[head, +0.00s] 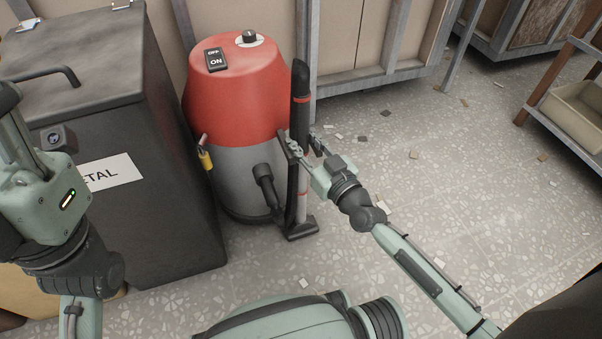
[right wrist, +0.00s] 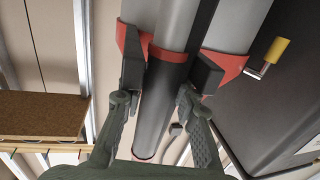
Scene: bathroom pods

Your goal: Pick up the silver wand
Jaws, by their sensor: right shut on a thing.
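The wand (head: 301,85) stands upright in front of the red and grey vacuum (head: 235,90). Its upper tube is black, with a red band and a pale silver stretch lower down. My right gripper (head: 303,143) is shut on the wand around its middle. In the right wrist view the two fingers (right wrist: 167,72) flank the dark tube (right wrist: 165,105) near a red band, with silver tube beyond. My left gripper (head: 40,195) is at the left edge, in front of the dark bin; its fingertips do not show clearly.
A dark metal bin (head: 165,235) with a white label stands left of the vacuum. A black hose nozzle (head: 265,185) hangs on the vacuum's front. A shelf with a beige tray (head: 580,110) is at the right. The speckled floor (head: 480,170) between is open, with small scraps.

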